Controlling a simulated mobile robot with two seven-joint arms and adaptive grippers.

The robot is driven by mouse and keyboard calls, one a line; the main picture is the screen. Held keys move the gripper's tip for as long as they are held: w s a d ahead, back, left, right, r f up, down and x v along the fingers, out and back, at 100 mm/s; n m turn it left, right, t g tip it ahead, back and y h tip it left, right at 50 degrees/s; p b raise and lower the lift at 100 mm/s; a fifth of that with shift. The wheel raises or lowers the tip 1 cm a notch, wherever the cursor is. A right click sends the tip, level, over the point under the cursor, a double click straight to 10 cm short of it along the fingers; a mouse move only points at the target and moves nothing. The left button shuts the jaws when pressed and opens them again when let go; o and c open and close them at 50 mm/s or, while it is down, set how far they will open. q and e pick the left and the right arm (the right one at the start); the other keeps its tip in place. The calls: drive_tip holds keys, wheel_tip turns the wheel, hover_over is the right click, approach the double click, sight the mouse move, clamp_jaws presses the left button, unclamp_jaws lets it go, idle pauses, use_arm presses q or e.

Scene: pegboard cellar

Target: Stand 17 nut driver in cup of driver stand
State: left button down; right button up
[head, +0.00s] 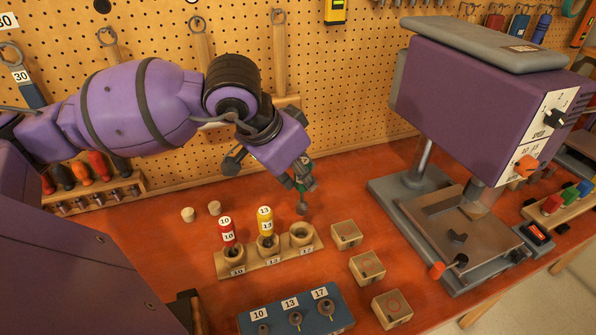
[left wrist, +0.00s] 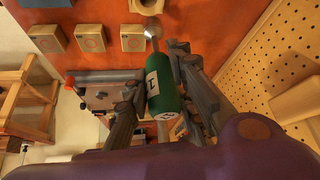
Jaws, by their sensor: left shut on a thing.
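My left gripper (head: 301,178) is shut on the green-handled 17 nut driver (head: 304,187) and holds it above the bench, its metal socket end pointing down. In the left wrist view the green handle (left wrist: 164,88) sits between the two fingers, with a metal shaft and round socket beyond it. The wooden driver stand (head: 284,259) is below and in front of the gripper. Its 10 cup holds a red driver (head: 227,233) and its 13 cup a yellow driver (head: 265,221), both upright. The 17 cup (head: 301,234) at the right end is empty. My right gripper is not in view.
Three wooden blocks (head: 367,268) stand right of the stand. A blue block (head: 313,309) labelled 10, 13, 17 is at the front. Two corks (head: 188,214) lie behind the stand, left. A purple drill press (head: 471,105) stands at right; a pegboard (head: 355,80) rises behind.

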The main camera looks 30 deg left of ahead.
sight(301, 196)
use_arm(q)
drive_tip(key=shift+s+a+r+m, duration=0.1)
drive_tip(key=shift+s+r+m, duration=0.05)
drive_tip(key=shift+r+m, duration=0.15)
drive_tip(key=shift+d+f, duration=0.2)
drive_tip(key=shift+f, duration=0.3)
wheel_tip(301, 196, down, 4)
drive_tip(key=shift+a+r+b, duration=0.1)
drive_tip(key=shift+r+b, duration=0.15)
drive_tip(key=shift+b, duration=0.3)
drive_tip(key=shift+f, duration=0.65)
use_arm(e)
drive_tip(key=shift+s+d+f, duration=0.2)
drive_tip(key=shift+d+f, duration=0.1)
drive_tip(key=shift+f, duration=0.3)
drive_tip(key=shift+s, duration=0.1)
